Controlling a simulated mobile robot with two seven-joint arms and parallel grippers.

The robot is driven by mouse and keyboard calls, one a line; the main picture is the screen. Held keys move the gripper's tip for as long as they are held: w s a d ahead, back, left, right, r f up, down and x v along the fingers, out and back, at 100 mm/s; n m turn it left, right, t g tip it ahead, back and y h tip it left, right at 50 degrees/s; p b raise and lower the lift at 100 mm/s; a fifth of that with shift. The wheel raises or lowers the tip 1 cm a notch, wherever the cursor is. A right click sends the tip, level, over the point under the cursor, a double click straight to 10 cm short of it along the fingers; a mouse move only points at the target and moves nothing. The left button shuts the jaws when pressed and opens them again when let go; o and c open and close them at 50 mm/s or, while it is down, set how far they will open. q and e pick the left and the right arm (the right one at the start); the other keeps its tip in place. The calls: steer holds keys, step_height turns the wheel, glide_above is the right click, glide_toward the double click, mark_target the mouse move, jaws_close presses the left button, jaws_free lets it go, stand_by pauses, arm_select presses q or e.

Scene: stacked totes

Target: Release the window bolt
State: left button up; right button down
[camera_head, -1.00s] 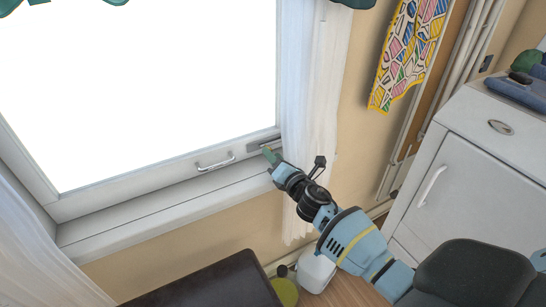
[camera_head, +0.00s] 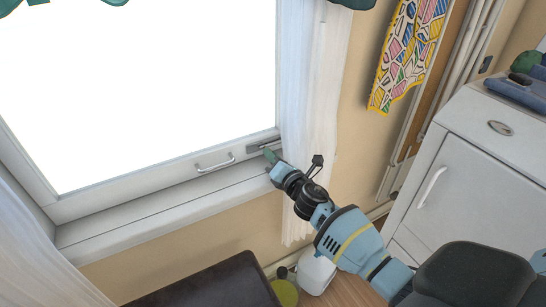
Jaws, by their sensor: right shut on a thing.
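The window (camera_head: 130,90) has a pale frame with a curved metal handle (camera_head: 214,163) on its lower rail. The window bolt (camera_head: 262,146) is a grey metal piece at the lower right corner of the frame, beside the white curtain. My right gripper (camera_head: 271,158) is at the bolt, shut on a part of it. The fingertips are small here and cover the gripped part. My left gripper is not in view.
A white curtain (camera_head: 308,100) hangs just right of the bolt, close to my right arm. The window sill (camera_head: 160,208) is bare. A dark brown seat (camera_head: 215,285) stands below, and a white cabinet (camera_head: 455,170) stands at the right.

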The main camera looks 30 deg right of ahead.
steer(key=shift+w+a, duration=0.1)
steer(key=shift+a, duration=1.5)
steer(key=c, duration=1.3)
jaws_free()
steer(key=shift+c, duration=0.2)
steer(key=shift+s, duration=0.3)
steer(key=s+p, duration=0.1)
steer(key=s, duration=0.6)
steer(key=shift+a, duration=0.25)
steer(key=shift+s, duration=0.1)
